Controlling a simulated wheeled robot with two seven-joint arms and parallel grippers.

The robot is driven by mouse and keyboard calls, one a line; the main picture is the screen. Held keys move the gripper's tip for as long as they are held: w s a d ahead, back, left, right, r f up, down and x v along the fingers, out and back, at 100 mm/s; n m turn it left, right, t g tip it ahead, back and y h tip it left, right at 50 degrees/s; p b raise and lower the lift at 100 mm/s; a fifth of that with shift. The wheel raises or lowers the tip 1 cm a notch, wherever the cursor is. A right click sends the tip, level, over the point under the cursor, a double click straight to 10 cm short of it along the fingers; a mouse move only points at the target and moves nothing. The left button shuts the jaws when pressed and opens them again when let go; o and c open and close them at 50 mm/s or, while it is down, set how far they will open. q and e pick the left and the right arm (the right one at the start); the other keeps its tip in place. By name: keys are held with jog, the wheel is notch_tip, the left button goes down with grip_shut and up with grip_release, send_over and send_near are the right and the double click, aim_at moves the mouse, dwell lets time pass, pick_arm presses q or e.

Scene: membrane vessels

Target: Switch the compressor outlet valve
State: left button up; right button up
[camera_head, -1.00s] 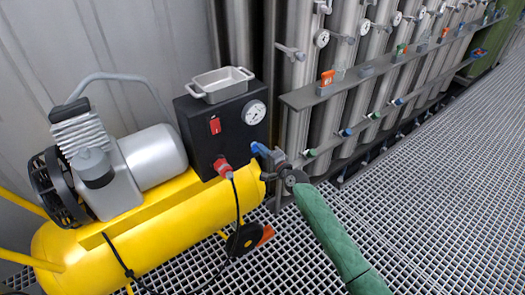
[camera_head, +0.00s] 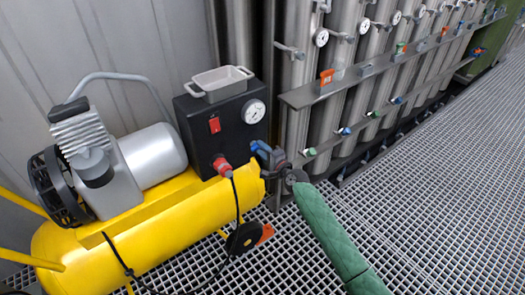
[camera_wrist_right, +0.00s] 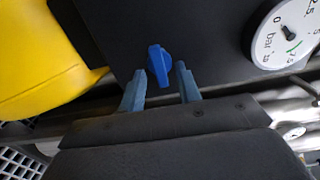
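The compressor has a yellow tank (camera_head: 150,240) and a black box (camera_head: 188,130) on top, at the left of the head view. The outlet valve's blue handle (camera_wrist_right: 159,66) shows against the dark box face in the right wrist view. My right gripper (camera_head: 268,154) is at the box's lower right corner. In the wrist view my right gripper (camera_wrist_right: 162,82) has its two blue-grey fingers apart, one on each side of the blue handle. Small gaps show, so it does not look clamped. In the head view the handle cannot be told clearly from the fingers. My left gripper is not in view.
A pressure gauge (camera_head: 254,112), a red switch (camera_head: 214,125) and a red plug (camera_head: 222,167) with a black cable are on the box. A grey tray (camera_head: 222,84) sits on top. Steel vessels (camera_head: 340,60) with a shelf stand behind. The grating floor (camera_head: 430,180) at right is open.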

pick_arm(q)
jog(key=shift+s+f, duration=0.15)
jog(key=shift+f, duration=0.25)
pick_arm(e)
jog(key=v, duration=0.7)
jog(key=shift+s+d, duration=0.2)
jog(key=shift+s, duration=0.1)
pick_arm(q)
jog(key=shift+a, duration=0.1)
